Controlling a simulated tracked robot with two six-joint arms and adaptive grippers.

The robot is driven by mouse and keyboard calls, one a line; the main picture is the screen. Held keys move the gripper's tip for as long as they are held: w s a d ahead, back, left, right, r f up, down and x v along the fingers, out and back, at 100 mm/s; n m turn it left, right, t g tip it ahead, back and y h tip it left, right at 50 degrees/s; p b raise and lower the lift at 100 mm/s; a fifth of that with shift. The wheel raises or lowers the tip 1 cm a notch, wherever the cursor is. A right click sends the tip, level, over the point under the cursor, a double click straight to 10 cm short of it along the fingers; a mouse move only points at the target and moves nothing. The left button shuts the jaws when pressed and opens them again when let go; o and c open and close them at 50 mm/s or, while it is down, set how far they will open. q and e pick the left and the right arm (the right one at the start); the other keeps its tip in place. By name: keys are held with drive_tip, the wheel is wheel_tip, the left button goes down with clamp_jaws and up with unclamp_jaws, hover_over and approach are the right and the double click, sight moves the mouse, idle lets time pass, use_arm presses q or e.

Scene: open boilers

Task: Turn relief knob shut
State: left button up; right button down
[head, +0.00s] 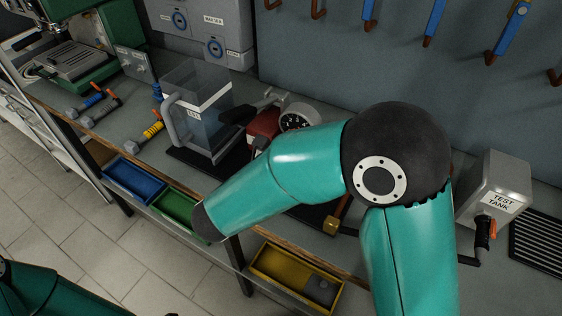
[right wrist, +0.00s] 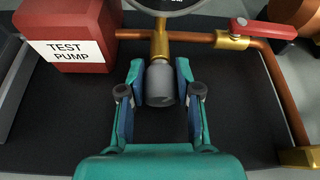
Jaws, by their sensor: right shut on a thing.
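The relief knob (right wrist: 160,84) is a grey, rounded cylinder below a brass fitting (right wrist: 159,42) on the copper pipe, seen in the right wrist view. My right gripper (right wrist: 158,72) has one finger on each side of the knob and is shut on it. In the head view my own right arm hides the knob and this gripper. Part of my left arm shows at the bottom left of the head view, but its gripper is out of view.
The red test pump (right wrist: 72,38) stands left of the knob, also visible in the head view (head: 265,126). A red-handled valve (right wrist: 262,28) lies to the right. A gauge (head: 298,117) rises behind. A clear jug (head: 200,105) and the test tank (head: 497,190) stand on the bench.

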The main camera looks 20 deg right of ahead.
drive_tip(key=c, duration=1.1)
unclamp_jaws()
drive_tip(key=shift+v, duration=3.7)
